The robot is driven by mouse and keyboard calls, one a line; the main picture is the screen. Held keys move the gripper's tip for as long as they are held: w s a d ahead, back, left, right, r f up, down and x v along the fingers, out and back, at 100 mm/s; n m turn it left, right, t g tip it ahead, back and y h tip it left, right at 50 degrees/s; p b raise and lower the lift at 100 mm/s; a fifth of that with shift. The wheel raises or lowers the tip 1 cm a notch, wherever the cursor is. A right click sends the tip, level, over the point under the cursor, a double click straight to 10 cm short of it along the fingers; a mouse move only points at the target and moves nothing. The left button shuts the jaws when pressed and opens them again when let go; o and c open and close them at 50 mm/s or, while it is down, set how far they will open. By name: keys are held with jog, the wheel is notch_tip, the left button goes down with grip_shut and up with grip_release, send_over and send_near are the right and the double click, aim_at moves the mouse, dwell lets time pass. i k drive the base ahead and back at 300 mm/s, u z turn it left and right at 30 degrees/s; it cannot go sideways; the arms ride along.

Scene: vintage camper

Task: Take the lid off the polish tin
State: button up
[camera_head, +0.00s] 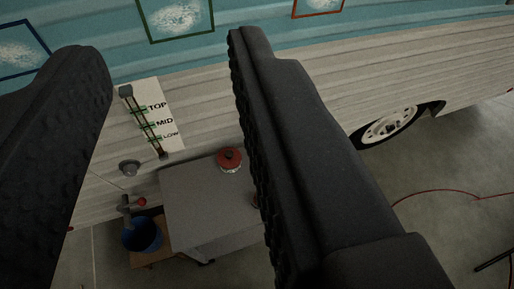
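A small round tin with a red lid (229,157), which looks like the polish tin, sits near the back right of a grey box-like stand (205,195). A pale band of its body (231,171) shows below the lid. My gripper (172,62) is open, its two dark ribbed fingers wide apart and close to the camera. Nothing is between the fingertips. The tin is seen well beyond the fingers, just left of the right finger, and is not touched. The right finger hides the right side of the stand and most of a small reddish object (254,201) there.
A camper wall with a TOP/MID/LOW gauge panel (172,118) rises behind the stand. A tap with a red knob (141,202) is above a blue bucket (143,236) at left. A wheel (389,126) and a red hose (440,192) are at right. The concrete floor at right is mostly clear.

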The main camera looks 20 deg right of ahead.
aim_at(229, 158)
jog(key=z, duration=0.1)
jog(key=k, duration=0.5)
jog(key=u, duration=0.6)
jog(key=i, duration=1.35)
jog(key=z, duration=0.1)
